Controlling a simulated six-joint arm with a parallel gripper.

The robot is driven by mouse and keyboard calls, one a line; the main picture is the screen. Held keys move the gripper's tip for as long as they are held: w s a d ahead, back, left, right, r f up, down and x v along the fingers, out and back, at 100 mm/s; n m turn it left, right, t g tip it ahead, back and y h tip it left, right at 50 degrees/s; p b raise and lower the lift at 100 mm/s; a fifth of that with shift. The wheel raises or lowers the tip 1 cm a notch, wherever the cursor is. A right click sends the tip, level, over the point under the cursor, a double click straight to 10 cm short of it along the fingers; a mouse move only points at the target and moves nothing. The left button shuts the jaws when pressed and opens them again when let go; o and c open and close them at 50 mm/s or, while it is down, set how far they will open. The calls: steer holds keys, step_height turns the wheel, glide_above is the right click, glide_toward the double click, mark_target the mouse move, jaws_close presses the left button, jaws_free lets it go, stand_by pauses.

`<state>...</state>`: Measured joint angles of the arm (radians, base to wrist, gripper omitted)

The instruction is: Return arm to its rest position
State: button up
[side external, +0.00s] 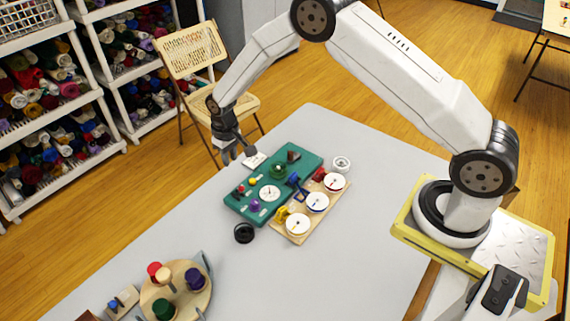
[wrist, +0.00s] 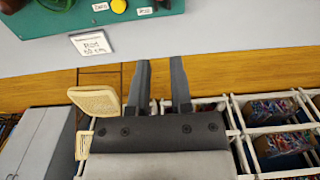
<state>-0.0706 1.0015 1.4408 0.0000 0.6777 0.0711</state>
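My gripper (side external: 238,152) is at the table's far edge, beside the upper left corner of the green board (side external: 240,207). In the wrist view its two fingers (wrist: 160,72) are apart with nothing between them, and the floor shows behind them. A small white label card (side external: 255,160) lies by the board near the gripper; it also shows in the wrist view (wrist: 93,43), apart from the fingers. My arm is stretched out across the table from its base on the right.
The board bears a dial and knobs. A wooden board (side external: 299,240) with white dials adjoins it. A black ring (side external: 244,233), a white roll (side external: 342,163) and a round wooden tray (side external: 202,300) with coloured spools are on the grey table (side external: 385,200). A chair (side external: 195,55) and shelves stand beyond.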

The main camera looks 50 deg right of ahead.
steer(key=s+d+r, duration=0.1)
steer(key=s+r, duration=0.4)
steer(key=s, duration=0.3)
steer(key=s+d+r+t, duration=0.1)
steer(key=s+r, duration=0.4)
steer(key=s, duration=0.3)
steer(key=s+d+r+t, duration=0.1)
steer(key=s+r, duration=0.3)
steer(key=s, duration=0.4)
steer(key=shift+s+d+r, duration=0.35)
steer(key=shift+r, duration=0.05)
steer(key=o, duration=0.4)
steer(key=n+y, duration=0.2)
steer(key=n, duration=0.4)
glide_above(243, 187)
steer(key=shift+t, duration=0.4)
step_height(243, 187, down, 17)
steer(key=shift+r, duration=0.15)
steer(key=shift+w+a+f, duration=0.1)
steer(key=shift+w+f, duration=0.15)
steer(key=shift+f, duration=0.35)
